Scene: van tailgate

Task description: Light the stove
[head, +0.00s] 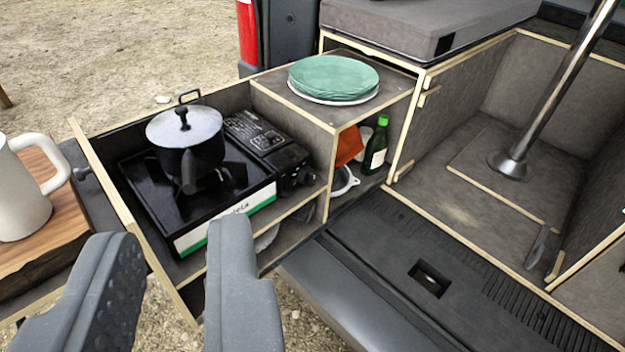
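A black portable gas stove (146,205) with a white and green front band sits in an open wooden drawer compartment at left centre. Its control knob (297,179) is on the right end of the front. A black lidded pot (190,143) stands on the burner and hides most of it. No flame shows. My gripper (170,245) is at the lower left, in front of the stove. Its two grey fingers are apart with nothing between them.
A white mug (22,190) stands on a wooden board (62,232) at far left. Green plates (334,77) lie on the box right of the stove, above a green bottle (376,148). A metal post (560,85) stands at right. The grey tailgate sill (370,245) is clear.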

